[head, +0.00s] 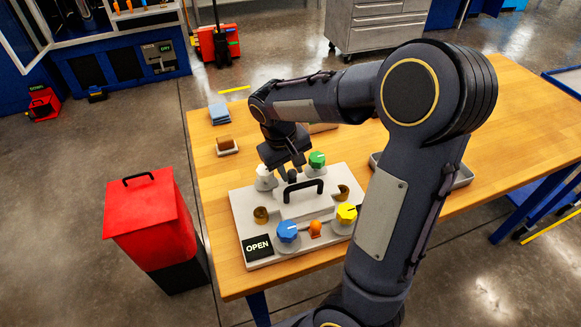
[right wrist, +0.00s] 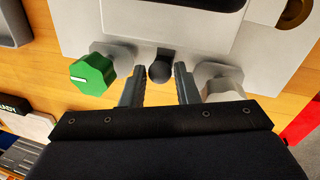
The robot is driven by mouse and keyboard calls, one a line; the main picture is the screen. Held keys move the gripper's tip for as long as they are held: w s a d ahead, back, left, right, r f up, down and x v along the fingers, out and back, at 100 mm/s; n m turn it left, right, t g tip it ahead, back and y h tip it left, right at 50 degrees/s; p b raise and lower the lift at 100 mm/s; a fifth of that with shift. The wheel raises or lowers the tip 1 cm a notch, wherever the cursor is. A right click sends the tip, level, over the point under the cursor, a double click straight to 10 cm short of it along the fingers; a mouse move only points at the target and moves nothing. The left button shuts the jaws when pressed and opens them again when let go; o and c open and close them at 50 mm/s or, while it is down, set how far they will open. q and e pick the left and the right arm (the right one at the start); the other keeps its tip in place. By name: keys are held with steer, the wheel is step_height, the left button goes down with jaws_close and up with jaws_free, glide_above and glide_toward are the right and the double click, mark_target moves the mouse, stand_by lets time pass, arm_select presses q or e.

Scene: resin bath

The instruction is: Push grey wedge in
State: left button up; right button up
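The grey wedge (head: 292,176), a small dark rounded piece, stands at the far edge of a pale lid panel (head: 243,210). In the right wrist view the wedge (right wrist: 160,69) lies between the fingertips of my right gripper (right wrist: 161,74). Small gaps show on both sides of it, and the fingers are apart. In the head view my right gripper (head: 287,167) points down over this far edge, partly hiding it. How far in the wedge sits cannot be told. My left gripper is not in view.
A black handle (head: 303,186) rises mid-panel. An OPEN sign (head: 257,247) lies at the near left corner.

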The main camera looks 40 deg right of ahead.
jaws_close()
steer(key=shift+s+r, duration=0.1)
steer(key=shift+o, duration=0.6)
jaws_free()
step_height(320, 180, up, 8)
steer(key=a, duration=0.1)
steer(key=shift+a+f+p, duration=0.25)
steer(key=shift+p, duration=0.05)
